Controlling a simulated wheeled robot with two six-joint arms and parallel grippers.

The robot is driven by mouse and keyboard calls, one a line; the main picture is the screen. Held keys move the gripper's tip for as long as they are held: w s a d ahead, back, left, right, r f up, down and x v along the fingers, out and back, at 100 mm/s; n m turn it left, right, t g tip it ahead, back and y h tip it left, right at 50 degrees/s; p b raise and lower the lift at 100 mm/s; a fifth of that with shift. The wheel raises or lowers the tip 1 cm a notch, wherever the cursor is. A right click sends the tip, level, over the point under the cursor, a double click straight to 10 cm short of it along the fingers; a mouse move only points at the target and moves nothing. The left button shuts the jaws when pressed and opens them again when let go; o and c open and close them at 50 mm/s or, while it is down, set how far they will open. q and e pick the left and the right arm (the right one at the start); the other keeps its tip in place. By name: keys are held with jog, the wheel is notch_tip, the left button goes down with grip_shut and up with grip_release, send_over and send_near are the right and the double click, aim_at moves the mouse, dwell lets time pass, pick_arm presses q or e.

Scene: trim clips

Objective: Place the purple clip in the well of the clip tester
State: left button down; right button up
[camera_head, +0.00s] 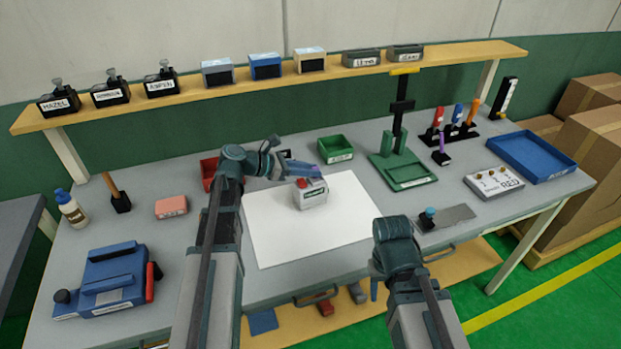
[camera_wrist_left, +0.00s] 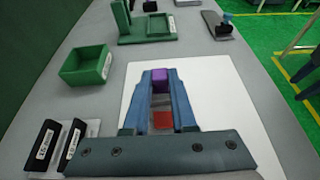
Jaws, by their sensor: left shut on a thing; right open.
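My left gripper (camera_head: 304,167) is over the white mat (camera_head: 262,218). In the left wrist view its blue fingers (camera_wrist_left: 160,82) are shut on the purple clip (camera_wrist_left: 160,74), held at their tips. In the head view the clip is hard to tell from the fingers. A small grey box with a red top (camera_head: 312,196) stands on the mat just under the gripper. It looks like the clip tester, but its well cannot be made out. Its red part (camera_wrist_left: 163,119) shows between the fingers in the wrist view. My right gripper is not visible; only its arm shows.
A green bin (camera_head: 335,149) and a green stand (camera_head: 403,176) are behind and right of the mat. A blue tray (camera_head: 531,157) and a white labelled box (camera_head: 494,182) are at right. A blue device (camera_head: 112,278) sits at front left. The mat's front is clear.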

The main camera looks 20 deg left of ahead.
pick_arm(q)
jog(key=shift+d+f, duration=0.15)
jog(key=shift+f, duration=0.5)
jog(key=shift+r, duration=0.1)
pick_arm(e)
jog(key=shift+d+f, duration=0.15)
jog(key=shift+f, duration=0.45)
pick_arm(q)
jog(key=shift+f+b, duration=0.25)
jog(key=shift+b, duration=0.1)
jog(key=c, duration=0.7)
grip_release()
jog(key=shift+r, duration=0.1)
jog(key=shift+c, duration=0.2)
pick_arm(e)
jog(key=shift+f, duration=0.1)
pick_arm(q)
jog(key=shift+r, duration=0.1)
